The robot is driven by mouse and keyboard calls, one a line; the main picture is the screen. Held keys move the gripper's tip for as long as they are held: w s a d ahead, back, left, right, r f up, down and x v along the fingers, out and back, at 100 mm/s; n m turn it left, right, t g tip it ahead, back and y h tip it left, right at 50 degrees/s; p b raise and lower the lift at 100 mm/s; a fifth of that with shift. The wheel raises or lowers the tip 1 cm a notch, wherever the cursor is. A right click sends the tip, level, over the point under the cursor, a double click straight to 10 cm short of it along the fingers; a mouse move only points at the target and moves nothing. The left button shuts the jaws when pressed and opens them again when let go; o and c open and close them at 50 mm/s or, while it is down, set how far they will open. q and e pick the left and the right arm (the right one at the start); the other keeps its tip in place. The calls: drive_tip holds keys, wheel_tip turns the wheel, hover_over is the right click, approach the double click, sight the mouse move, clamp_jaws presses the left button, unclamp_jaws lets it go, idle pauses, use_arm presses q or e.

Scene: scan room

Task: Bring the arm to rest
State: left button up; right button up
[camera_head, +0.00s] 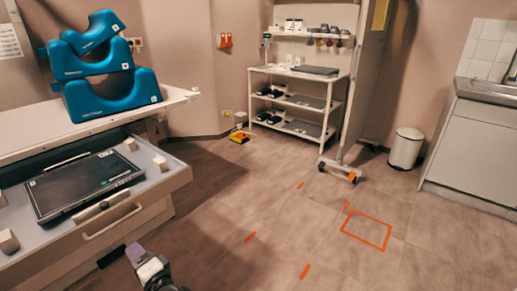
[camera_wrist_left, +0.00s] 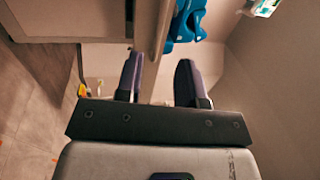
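My left gripper (camera_head: 136,252) shows at the bottom of the head view, low in front of the open drawer and clear of the things in it. In the left wrist view the two dark purple fingers of my left gripper (camera_wrist_left: 158,76) stand apart with nothing between them. My left arm is mostly hidden below the head view's lower edge. My right gripper is in neither view.
An open drawer (camera_head: 178,178) holds a black flat panel (camera_head: 88,184) and small blocks. Blue cradle-shaped supports (camera_head: 110,93) are stacked on the table above. A white shelf (camera_head: 336,78), bin (camera_head: 405,148) and sink cabinet (camera_head: 470,150) stand farther off. Floor at centre is free.

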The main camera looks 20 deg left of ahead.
use_arm(q)
drive_tip(key=d+f+n+h, duration=0.3)
drive_tip(key=f+n+h, duration=0.2)
drive_tip(key=n+h, duration=0.35)
drive_tip(key=s+d+r+m+t+h+p, duration=0.1)
drive_tip(key=d+r+h+p, duration=0.25)
drive_tip(key=d, duration=0.35)
drive_tip(key=s+d+r+m+t+h+p, duration=0.2)
drive_tip(key=d+r+h+p, duration=0.1)
drive_tip(key=d+h+p, duration=0.3)
drive_tip(key=s+d+r+m+g+h+p, duration=0.1)
drive_tip(key=s+d+r+m+g+p, duration=0.2)
drive_tip(key=s+p, duration=0.7)
drive_tip(key=s+d+r+m+g+h+p, duration=0.15)
drive_tip(key=s+d+r+p, duration=0.35)
drive_tip(key=s+p, duration=0.5)
wheel_tip(320, 180, up, 37)
drive_tip(key=p, duration=3.7)
drive_tip(key=shift+s+f+g+y, duration=0.15)
drive_tip(key=shift+s+g+y, duration=0.25)
drive_tip(key=shift+g+y, duration=0.05)
